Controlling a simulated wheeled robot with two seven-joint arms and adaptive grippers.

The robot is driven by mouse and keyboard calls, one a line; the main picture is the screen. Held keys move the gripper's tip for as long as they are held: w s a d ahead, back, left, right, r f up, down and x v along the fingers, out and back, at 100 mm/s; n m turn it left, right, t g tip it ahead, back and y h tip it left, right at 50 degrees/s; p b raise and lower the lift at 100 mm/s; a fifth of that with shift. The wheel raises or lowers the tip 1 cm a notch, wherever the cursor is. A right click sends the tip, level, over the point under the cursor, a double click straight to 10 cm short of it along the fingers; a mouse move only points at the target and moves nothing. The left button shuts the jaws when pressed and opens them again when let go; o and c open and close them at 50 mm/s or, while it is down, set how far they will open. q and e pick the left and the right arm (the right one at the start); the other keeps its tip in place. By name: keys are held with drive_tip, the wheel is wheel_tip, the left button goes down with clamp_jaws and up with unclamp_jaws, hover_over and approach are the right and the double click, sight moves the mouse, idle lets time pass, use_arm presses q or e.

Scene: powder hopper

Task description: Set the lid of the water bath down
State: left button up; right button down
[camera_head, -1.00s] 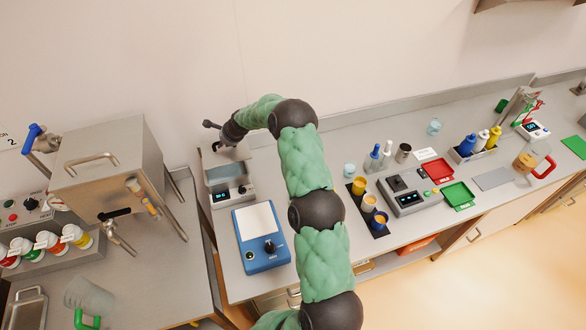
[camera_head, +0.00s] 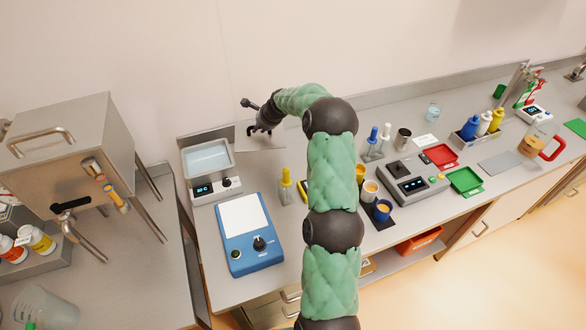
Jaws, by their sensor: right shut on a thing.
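The water bath (camera_head: 208,159) stands uncovered at the left end of the bench, with pale blue water in its basin and a small display and knob on its front. Its lid (camera_head: 247,144), a flat grey plate, is to the right of the bath, near the back wall. My right gripper (camera_head: 264,132) is shut on the lid from above; its fingertips are small and dark here. I cannot tell whether the lid touches the bench. My left gripper is not in view.
A blue device with a white plate (camera_head: 246,219) stands in front of the bath. A steel hopper (camera_head: 75,150) is at left.

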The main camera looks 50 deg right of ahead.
drive_tip(key=s+d+f+m+h+b, duration=0.15)
drive_tip(key=s+d+f+b, duration=0.25)
drive_tip(key=s+d+b, duration=0.55)
drive_tip(key=shift+s+a+f+b, duration=0.1)
drive_tip(key=shift+a+f+b, duration=0.2)
drive_tip(key=shift+f+b, duration=0.85)
drive_tip(key=shift+s+a+f+b, duration=0.1)
drive_tip(key=shift+a+f+b, duration=0.2)
drive_tip(key=shift+f, duration=1.6)
drive_tip(key=shift+s+a+f+b, duration=0.1)
drive_tip(key=shift+a+f+b, duration=0.15)
drive_tip(key=shift+f+b, duration=0.9)
drive_tip(key=shift+f+p, duration=0.4)
drive_tip(key=shift+f, duration=0.1)
drive_tip(key=c, duration=1.1)
unclamp_jaws()
